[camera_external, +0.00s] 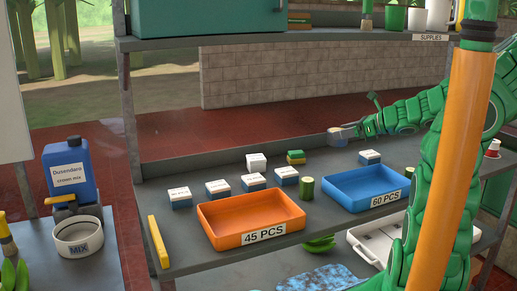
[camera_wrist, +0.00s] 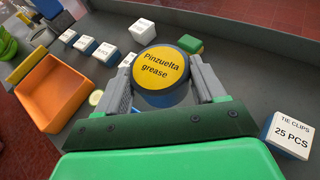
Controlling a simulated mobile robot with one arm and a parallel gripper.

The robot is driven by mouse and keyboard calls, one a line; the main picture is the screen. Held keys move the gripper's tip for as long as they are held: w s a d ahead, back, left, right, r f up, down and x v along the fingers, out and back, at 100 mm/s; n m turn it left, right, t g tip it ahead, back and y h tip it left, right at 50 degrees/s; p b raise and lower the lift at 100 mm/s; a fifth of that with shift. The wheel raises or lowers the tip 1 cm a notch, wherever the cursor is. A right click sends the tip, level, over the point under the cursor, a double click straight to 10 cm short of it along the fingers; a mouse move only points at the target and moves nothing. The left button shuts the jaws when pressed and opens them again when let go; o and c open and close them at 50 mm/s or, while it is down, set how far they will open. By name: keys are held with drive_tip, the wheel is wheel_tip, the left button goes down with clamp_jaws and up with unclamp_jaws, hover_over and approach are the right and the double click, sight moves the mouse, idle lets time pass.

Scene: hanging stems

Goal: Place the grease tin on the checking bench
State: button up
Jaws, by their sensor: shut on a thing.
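The grease tin (camera_wrist: 163,69) has a yellow lid reading "Pinzuelta grease" and a dark blue side. My gripper (camera_wrist: 165,85) is shut on it, with one grey finger on each side. In the external view the tin (camera_external: 337,138) is small, at the tip of my gripper (camera_external: 346,131), over the back of the grey bench (camera_external: 230,170). The gap beneath the tin is hard to judge. No label on this bench names it as the checking bench.
The bench carries an orange tray (camera_external: 212,228) marked 45 PCS, a blue tray (camera_external: 345,200) marked 60 PCS, several white-and-blue boxes, a green cylinder (camera_external: 306,187) and a yellow bar (camera_external: 158,241). A tie clips box (camera_wrist: 288,133) stands right of my gripper. A supplies shelf (camera_external: 350,37) hangs above.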

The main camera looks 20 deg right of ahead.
drive_tip(key=w+a+f+n+g+y, duration=0.15)
drive_tip(key=a+n+g+y, duration=0.55)
drive_tip(key=a, duration=3.1)
drive_tip(key=s+a+f+n+g+h, duration=0.15)
drive_tip(key=s+a+n+g, duration=0.4)
drive_tip(key=s+a, duration=0.8)
drive_tip(key=s+a+f+n+g+h, duration=0.1)
drive_tip(key=s+a+n+g+h, duration=0.35)
drive_tip(key=s+a, duration=0.9)
drive_tip(key=g+y, duration=0.1)
drive_tip(key=g, duration=0.1)
hover_over(94, 285)
drive_tip(key=shift+n, duration=0.4)
wheel_tip(94, 285, down, 9)
drive_tip(key=shift+d, duration=0.1)
drive_tip(key=shift+a+f, duration=0.2)
drive_tip(key=shift+f, duration=1.6)
drive_tip(key=shift+f, duration=0.35)
